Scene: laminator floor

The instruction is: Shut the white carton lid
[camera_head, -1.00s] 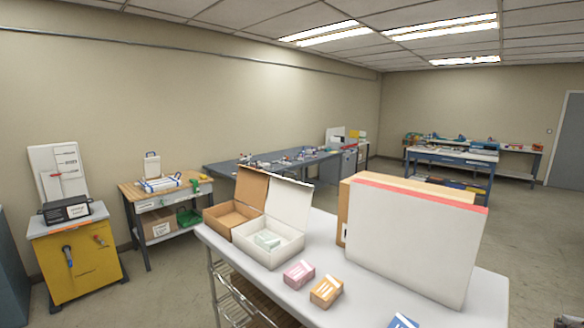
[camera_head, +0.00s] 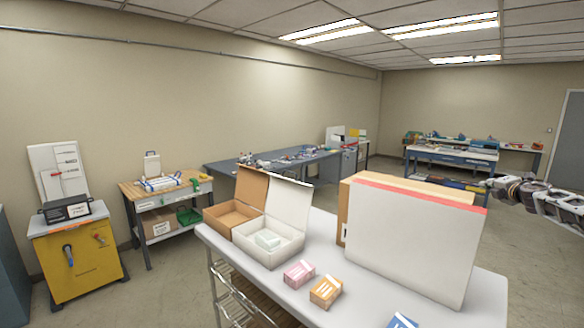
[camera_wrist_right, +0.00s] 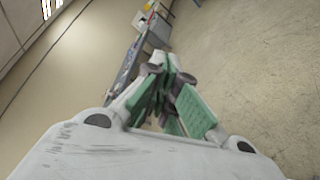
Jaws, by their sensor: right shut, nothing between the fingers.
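The white carton (camera_head: 268,246) stands on the table at its left end, with a pale block (camera_head: 267,240) inside. Its white lid (camera_head: 290,203) stands up, open, at the carton's far side. My right gripper (camera_head: 496,186) comes in from the right edge in the head view, beyond the large white panel and well apart from the carton. In the right wrist view its green-padded fingers (camera_wrist_right: 165,92) show with nothing between them; the gripper is shut. My left gripper is not in view.
A brown carton (camera_head: 232,216) with its lid (camera_head: 251,186) up stands beside the white one. A large white panel (camera_head: 410,240) stands upright on the table's right. Pink (camera_head: 299,273) and orange (camera_head: 326,291) boxes lie near the front edge.

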